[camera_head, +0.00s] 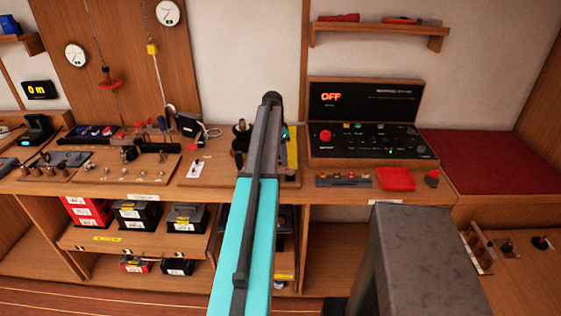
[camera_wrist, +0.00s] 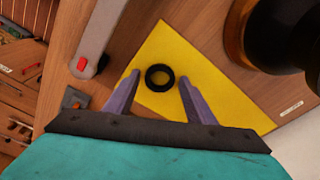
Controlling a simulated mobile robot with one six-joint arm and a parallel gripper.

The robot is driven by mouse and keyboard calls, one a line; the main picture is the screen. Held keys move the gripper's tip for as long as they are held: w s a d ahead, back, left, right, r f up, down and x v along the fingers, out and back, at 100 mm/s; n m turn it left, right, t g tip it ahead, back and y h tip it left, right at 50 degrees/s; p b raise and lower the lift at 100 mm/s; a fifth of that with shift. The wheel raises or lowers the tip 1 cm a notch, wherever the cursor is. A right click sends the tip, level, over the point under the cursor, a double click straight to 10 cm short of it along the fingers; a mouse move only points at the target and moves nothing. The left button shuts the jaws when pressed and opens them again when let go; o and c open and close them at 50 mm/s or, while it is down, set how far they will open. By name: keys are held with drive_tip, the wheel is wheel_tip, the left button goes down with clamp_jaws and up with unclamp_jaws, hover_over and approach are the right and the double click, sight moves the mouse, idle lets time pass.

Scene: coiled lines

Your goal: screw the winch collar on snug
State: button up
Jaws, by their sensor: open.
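A black ring, which looks like the winch collar (camera_wrist: 160,67), lies flat on a yellow mat (camera_wrist: 202,62) in the wrist view. My gripper (camera_wrist: 159,80) is open, with one finger on each side of the ring and a gap to each. Nothing is held. A large dark, round body with a brassy side, which looks like the winch (camera_wrist: 285,32), stands at the upper right, beside the mat. In the head view my arm covers most of this spot. The ring is hidden there, and only a strip of the yellow mat (camera_head: 292,150) shows.
In the wrist view a grey lever with a red button (camera_wrist: 92,48) lies left of the mat. A console reading OFF (camera_head: 365,125) stands to the right on the bench. Left are boards with small fittings (camera_head: 125,172). A red pad (camera_head: 490,160) is clear at far right.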

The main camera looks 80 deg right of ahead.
drive_tip(key=c, duration=0.9)
drive_tip(key=shift+r+p, duration=0.3)
drive_tip(key=shift+r, duration=0.25)
drive_tip(key=shift+r+p, duration=0.5)
drive_tip(key=shift+r, duration=0.5)
